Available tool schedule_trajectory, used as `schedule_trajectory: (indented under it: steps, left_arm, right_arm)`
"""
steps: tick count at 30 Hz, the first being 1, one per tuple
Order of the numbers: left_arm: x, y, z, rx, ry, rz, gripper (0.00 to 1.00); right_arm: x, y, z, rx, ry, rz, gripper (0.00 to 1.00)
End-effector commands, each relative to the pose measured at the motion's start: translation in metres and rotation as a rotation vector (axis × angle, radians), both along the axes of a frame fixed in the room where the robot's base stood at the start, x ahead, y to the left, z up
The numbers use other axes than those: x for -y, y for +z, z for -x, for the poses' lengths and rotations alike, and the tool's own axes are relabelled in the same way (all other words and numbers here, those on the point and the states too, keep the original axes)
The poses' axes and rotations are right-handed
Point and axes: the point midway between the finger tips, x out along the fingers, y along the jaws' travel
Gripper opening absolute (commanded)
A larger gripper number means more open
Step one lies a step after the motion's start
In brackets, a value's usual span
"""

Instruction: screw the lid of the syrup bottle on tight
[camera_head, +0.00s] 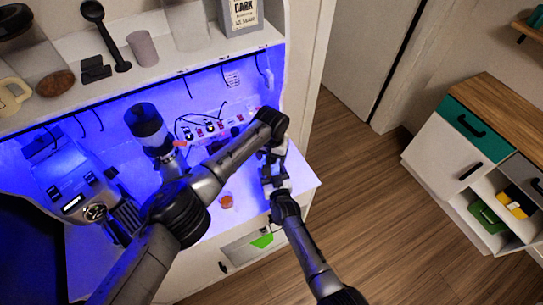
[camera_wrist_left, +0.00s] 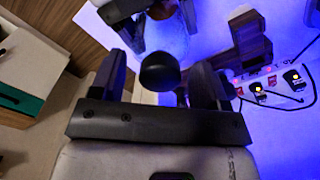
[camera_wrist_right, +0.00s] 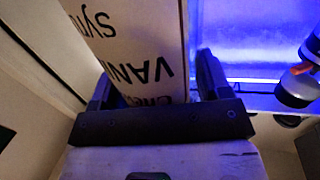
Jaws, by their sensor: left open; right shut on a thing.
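The syrup bottle (camera_wrist_right: 135,45) shows in the right wrist view as a pale body with dark "Syrup" and "VANI" lettering, upside down in the picture. My right gripper (camera_wrist_right: 155,88) is shut on it. In the left wrist view a round black lid (camera_wrist_left: 160,72) sits between the spread fingers of my open left gripper (camera_wrist_left: 158,84), with gaps visible on both sides. In the head view my left gripper (camera_head: 273,158) is just above my right gripper (camera_head: 279,182), near the counter's right end. The grippers mostly hide the bottle there. I cannot see the lid's thread.
A blue-lit counter (camera_head: 300,182) lies below. A grinder (camera_head: 146,122) and an espresso machine (camera_head: 80,200) stand to the left. A power strip (camera_head: 210,130) with cables runs along the back. A small orange-brown object (camera_head: 227,201) is on the counter. The floor at right is clear.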

Motion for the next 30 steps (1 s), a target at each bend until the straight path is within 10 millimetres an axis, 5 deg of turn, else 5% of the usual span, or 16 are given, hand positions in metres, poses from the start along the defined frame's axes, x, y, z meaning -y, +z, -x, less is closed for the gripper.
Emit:
schedule_trajectory:
  steps: [18, 30]
  left_arm:
    - [0.0, 0.098, -0.001, 0.003, 0.001, 0.002, 0.69]
    - [-0.001, 0.118, -0.001, 0.001, 0.001, -0.001, 0.69]
  right_arm:
    - [0.0, -0.001, 0.0, -0.002, 0.0, 0.001, 0.04]
    - [0.0, -0.001, 0.0, -0.002, 0.0, 0.001, 0.04]
